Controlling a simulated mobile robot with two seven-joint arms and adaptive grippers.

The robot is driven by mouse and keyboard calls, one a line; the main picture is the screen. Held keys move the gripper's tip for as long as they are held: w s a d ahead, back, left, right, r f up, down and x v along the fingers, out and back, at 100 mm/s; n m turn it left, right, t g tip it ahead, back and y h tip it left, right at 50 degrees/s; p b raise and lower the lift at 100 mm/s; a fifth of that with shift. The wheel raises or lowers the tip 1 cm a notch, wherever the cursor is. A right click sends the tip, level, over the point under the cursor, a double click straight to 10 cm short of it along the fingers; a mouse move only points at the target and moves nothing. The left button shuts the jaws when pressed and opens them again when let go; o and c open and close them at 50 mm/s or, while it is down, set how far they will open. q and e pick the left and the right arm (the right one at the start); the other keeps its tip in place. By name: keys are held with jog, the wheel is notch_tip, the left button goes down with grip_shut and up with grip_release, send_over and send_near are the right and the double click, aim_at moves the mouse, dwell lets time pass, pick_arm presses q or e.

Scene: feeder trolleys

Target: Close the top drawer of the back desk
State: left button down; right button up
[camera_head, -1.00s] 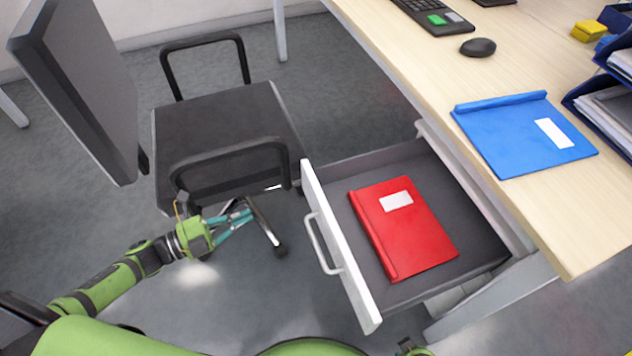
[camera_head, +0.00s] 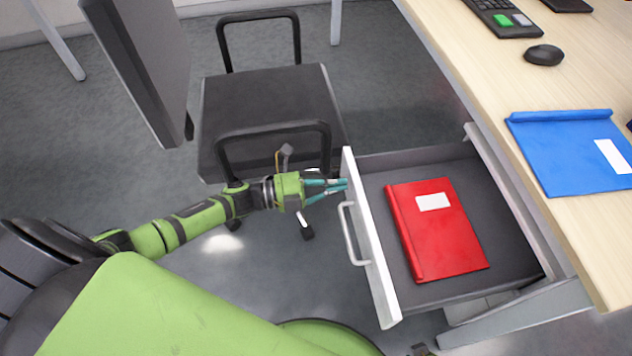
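The drawer (camera_head: 372,250) of the desk is pulled out, its white front facing left with a bar handle (camera_head: 349,235). A red folder (camera_head: 440,230) with a white label lies flat inside. My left gripper (camera_head: 344,185) reaches in from the left, its teal fingers brought together and empty. Its tips are at the upper part of the drawer front, above and beside the handle; I cannot tell whether they touch it. My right gripper does not show; only a small dark piece, perhaps of my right arm, shows at the bottom edge.
A black chair (camera_head: 270,105) stands behind my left forearm, close to the drawer. A grey panel (camera_head: 145,70) is at upper left. The wooden desk top (camera_head: 480,75) holds a blue folder (camera_head: 570,150), a mouse (camera_head: 544,55) and a keyboard (camera_head: 495,12).

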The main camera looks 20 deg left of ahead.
pick_arm(q)
jog(key=shift+w+d, duration=0.25)
jog(key=shift+d, duration=0.1)
jog(key=shift+d, duration=0.1)
